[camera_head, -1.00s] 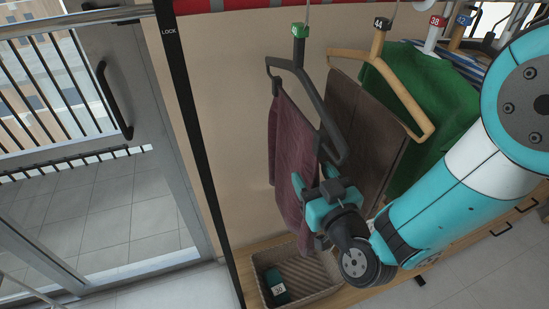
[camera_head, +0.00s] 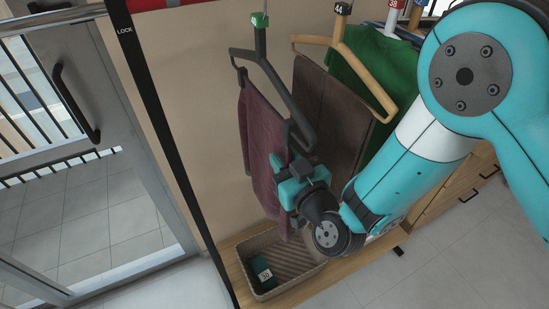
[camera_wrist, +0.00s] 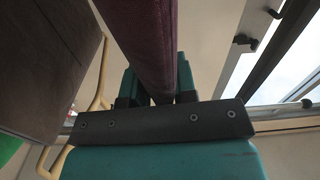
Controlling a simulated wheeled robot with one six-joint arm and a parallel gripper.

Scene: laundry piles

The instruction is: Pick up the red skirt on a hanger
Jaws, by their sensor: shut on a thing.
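The dark red skirt (camera_head: 262,150) hangs from a black hanger (camera_head: 277,72) with a green tag at its top. My gripper (camera_head: 287,187) is at the skirt's lower right edge. In the wrist view the skirt (camera_wrist: 146,40) runs down between the two fingers of my gripper (camera_wrist: 157,92), which are shut on it. The skirt hangs down past the gripper toward the basket. The fingertips are partly hidden by the cloth.
A brown garment (camera_head: 331,115) on a wooden hanger (camera_head: 345,45) and a green garment (camera_head: 385,65) hang just right. A wicker basket (camera_head: 290,283) with a tagged dark teal item stands below on a wooden shelf. A glass door (camera_head: 110,200) is at left.

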